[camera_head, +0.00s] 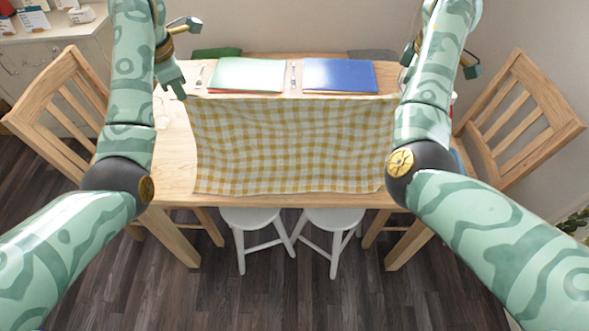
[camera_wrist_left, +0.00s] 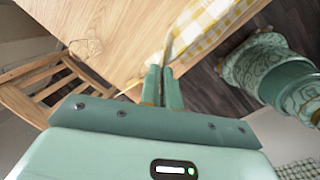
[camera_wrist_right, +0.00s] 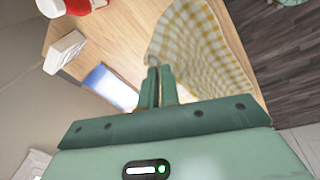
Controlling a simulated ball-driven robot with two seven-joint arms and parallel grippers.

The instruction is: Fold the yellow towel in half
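The yellow-and-white checked towel (camera_head: 290,145) is stretched out across the front of the table. Its far edge runs taut and looks raised, and the near edge lies close to the table's front edge. My left gripper (camera_head: 181,92) is at the far left corner; in the left wrist view its fingers (camera_wrist_left: 161,72) are closed on the towel (camera_wrist_left: 195,30). My right gripper is hidden behind its arm in the head view. In the right wrist view its fingers (camera_wrist_right: 160,72) are closed on the towel (camera_wrist_right: 205,50) at the far right corner.
A green mat (camera_head: 246,74) and a blue mat (camera_head: 340,75) lie behind the towel on the table (camera_head: 175,165), with cutlery beside them. In the right wrist view a red-and-white bottle (camera_wrist_right: 72,6) and white box (camera_wrist_right: 66,48) stand near. Chairs (camera_head: 520,115) flank the table.

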